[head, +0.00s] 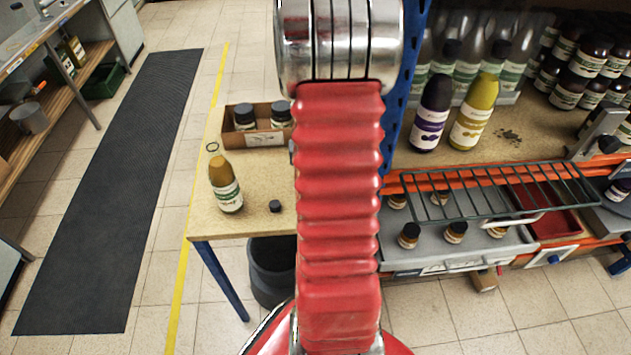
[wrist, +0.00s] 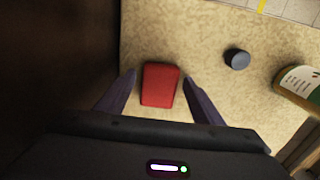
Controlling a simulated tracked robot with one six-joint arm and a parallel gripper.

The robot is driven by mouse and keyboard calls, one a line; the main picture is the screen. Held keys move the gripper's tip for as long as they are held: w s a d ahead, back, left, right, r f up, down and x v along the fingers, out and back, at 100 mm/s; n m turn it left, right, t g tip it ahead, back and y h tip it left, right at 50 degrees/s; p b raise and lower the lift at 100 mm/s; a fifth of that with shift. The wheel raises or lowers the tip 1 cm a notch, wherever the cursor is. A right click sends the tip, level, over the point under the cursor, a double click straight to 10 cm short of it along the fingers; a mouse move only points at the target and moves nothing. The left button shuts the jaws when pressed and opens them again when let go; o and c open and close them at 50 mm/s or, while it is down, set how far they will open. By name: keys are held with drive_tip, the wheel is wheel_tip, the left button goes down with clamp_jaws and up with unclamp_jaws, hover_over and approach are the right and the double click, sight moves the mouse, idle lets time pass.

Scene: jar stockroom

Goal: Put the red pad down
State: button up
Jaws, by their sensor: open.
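The red pad (wrist: 159,84) lies flat on the speckled tabletop in the wrist view. My gripper (wrist: 165,85) is open, with one dark finger on each side of the pad. A narrow gap shows between the pad and each finger, so neither seems to touch it. In the head view the pad and my gripper are hidden behind my red arm.
On the table (head: 262,211) stand a bottle with an ochre top (head: 226,184), a small black cap (head: 275,206) and a cardboard box (head: 263,139) of jars. The cap (wrist: 237,59) lies right of the pad. A shelf with a wire rack (head: 497,194) stands at right.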

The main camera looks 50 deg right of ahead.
wheel_tip(320, 180, up, 12)
idle(0.8)
drive_tip(key=shift+r, duration=0.15)
idle(0.5)
drive_tip(key=w+a+r+n+t, duration=0.1)
drive_tip(key=w+a+r+n, duration=0.15)
drive_tip(key=a, duration=0.35)
drive_tip(key=w+a+r+n+t+h, duration=0.1)
drive_tip(key=a+r, duration=0.2)
drive_tip(key=a, duration=0.3)
drive_tip(key=w+a+r+n, duration=0.1)
drive_tip(key=a+r, duration=0.2)
drive_tip(key=a, duration=0.4)
drive_tip(key=s+a+r+n+t, duration=0.1)
drive_tip(key=s+a+n, duration=0.1)
drive_tip(key=a, duration=0.6)
drive_tip(key=s+a+r+n+t+y, duration=0.1)
drive_tip(key=s+a+r+n+t, duration=0.1)
drive_tip(key=a, duration=0.6)
drive_tip(key=shift+s+a+r+n+t, duration=0.35)
drive_tip(key=shift+s+n, duration=0.3)
drive_tip(key=shift+s, duration=0.3)
drive_tip(key=shift+o, duration=0.5)
drive_tip(key=shift+f, duration=0.1)
